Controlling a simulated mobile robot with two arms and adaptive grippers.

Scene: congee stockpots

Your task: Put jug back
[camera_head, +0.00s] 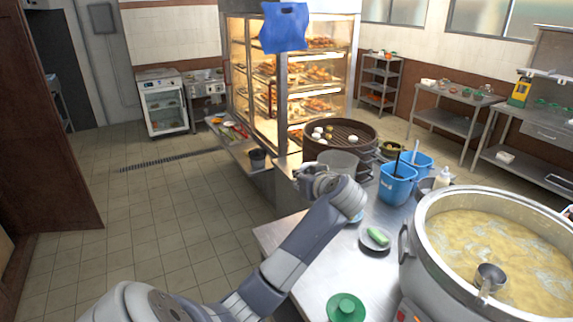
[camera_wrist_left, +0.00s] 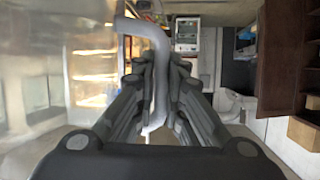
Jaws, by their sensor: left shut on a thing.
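A grey metal jug (camera_head: 338,162) shows in the head view just beyond my left gripper (camera_head: 308,174), in front of the round steamer. My left gripper is shut on its handle. In the left wrist view the bent grey handle (camera_wrist_left: 152,62) stands between the fingers of the left gripper (camera_wrist_left: 157,88), and the shiny jug body (camera_wrist_left: 30,75) fills the left side. The jug's base is partly hidden by my arm, so I cannot tell whether it touches the counter. My right gripper is not in view.
A large pot of congee (camera_head: 500,235) with a ladle stands at the right. Blue buckets (camera_head: 396,185), a plate with a green item (camera_head: 376,238) and a green lid (camera_head: 346,307) are on the steel counter (camera_head: 335,265). A lit food cabinet (camera_head: 265,85) stands behind. The floor at left is clear.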

